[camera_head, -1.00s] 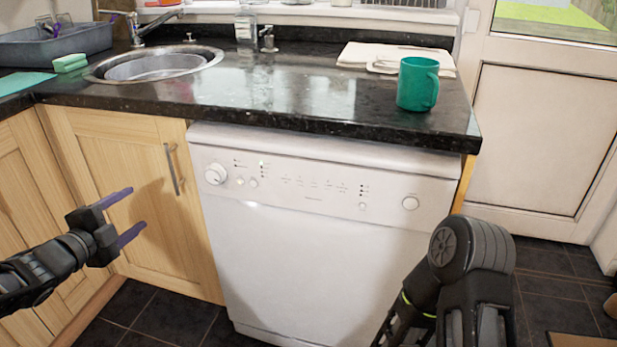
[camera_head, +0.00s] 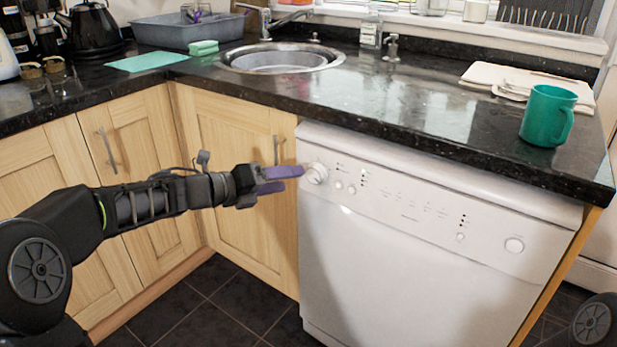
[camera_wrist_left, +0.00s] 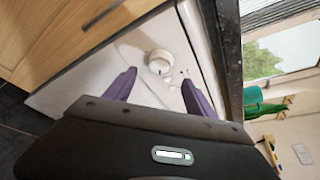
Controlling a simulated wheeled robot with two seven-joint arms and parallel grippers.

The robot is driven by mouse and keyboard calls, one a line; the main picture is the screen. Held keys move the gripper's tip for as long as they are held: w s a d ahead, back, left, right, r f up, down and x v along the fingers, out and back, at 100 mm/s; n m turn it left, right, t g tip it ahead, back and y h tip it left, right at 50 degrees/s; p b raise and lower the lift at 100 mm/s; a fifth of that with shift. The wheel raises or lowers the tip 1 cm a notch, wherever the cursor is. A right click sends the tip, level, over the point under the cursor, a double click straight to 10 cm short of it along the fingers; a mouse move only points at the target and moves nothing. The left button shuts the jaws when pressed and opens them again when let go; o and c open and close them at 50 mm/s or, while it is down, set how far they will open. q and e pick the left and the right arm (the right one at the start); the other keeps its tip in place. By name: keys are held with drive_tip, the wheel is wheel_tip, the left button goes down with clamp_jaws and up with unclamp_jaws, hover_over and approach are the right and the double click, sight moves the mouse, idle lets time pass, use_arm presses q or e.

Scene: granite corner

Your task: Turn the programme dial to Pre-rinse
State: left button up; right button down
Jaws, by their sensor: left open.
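The white dishwasher (camera_head: 400,270) stands under the granite worktop. Its round white programme dial (camera_head: 316,173) is at the left end of the control panel. In the left wrist view the dial (camera_wrist_left: 159,62) shows ahead of and between my purple fingertips. My left gripper (camera_head: 302,178) is open and empty, pointing right at the dial, seemingly just short of it. In the left wrist view the fingers of the left gripper (camera_wrist_left: 158,85) are spread apart. The dial's markings are too small to read. My right gripper is not in view; only part of my right arm shows at the lower right.
Small buttons (camera_head: 345,187) sit just right of the dial. The worktop edge (camera_head: 400,146) overhangs above the panel. A cupboard handle (camera_head: 277,150) is behind my left gripper. A green mug (camera_head: 546,116) stands on the worktop at right.

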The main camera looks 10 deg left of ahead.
sight(312, 176)
use_arm(q)
drive_tip(key=b+x, duration=0.1)
drive_tip(key=x, duration=0.5)
drive_tip(key=shift+w+d+f, duration=0.1)
drive_tip(key=shift+w+d, duration=0.25)
drive_tip(key=shift+w, duration=0.1)
drive_tip(key=c, duration=1.4)
